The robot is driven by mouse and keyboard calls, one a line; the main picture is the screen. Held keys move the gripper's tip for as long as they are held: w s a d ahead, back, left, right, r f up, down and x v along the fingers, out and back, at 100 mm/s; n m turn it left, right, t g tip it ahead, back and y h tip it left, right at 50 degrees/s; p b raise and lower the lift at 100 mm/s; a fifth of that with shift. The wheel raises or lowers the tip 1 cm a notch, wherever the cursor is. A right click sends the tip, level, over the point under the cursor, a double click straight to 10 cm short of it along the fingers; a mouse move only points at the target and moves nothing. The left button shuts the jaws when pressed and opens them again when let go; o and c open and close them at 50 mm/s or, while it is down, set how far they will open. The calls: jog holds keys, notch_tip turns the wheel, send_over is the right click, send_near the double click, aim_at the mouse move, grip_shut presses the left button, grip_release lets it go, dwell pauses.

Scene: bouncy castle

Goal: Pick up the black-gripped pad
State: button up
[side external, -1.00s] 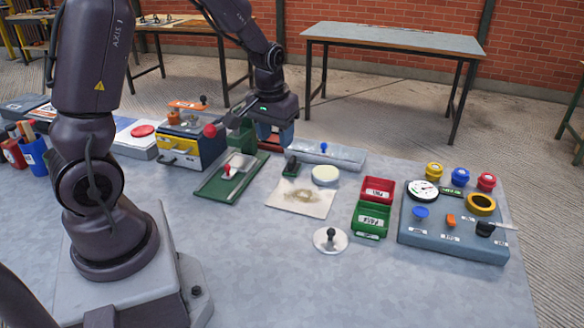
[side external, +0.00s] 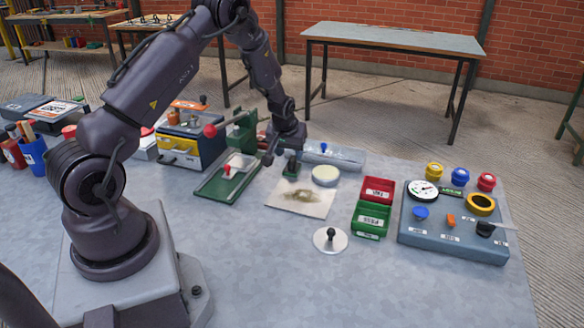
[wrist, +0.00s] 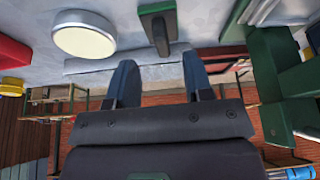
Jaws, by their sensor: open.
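The black-gripped pad (side external: 292,167) is a small dark green block with a black grip on top. It stands upright on the grey table, by the far edge of a pale, brown-stained sheet (side external: 300,200). My gripper (side external: 281,158) is open and empty, close to the pad on its far left side. In the wrist view the pad (wrist: 158,28) lies ahead of my gripper (wrist: 161,72), roughly in line with the gap between the two fingers and apart from them. The exact height of the fingertips over the table is hard to tell.
A round cream disc (side external: 325,175) is right of the pad. A green press (side external: 243,135) with a red-knobbed lever stands close left. A grey tray (side external: 335,153) lies behind. A white disc with a black knob (side external: 330,240) lies in front, near red and green bins (side external: 370,220).

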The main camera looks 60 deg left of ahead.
aim_at(292, 159)
jog(key=x, duration=0.5)
jog(key=shift+w+a+r, duration=0.1)
jog(key=shift+w+a, duration=0.1)
jog(key=shift+a, duration=0.15)
jog(key=shift+c, duration=0.5)
grip_shut()
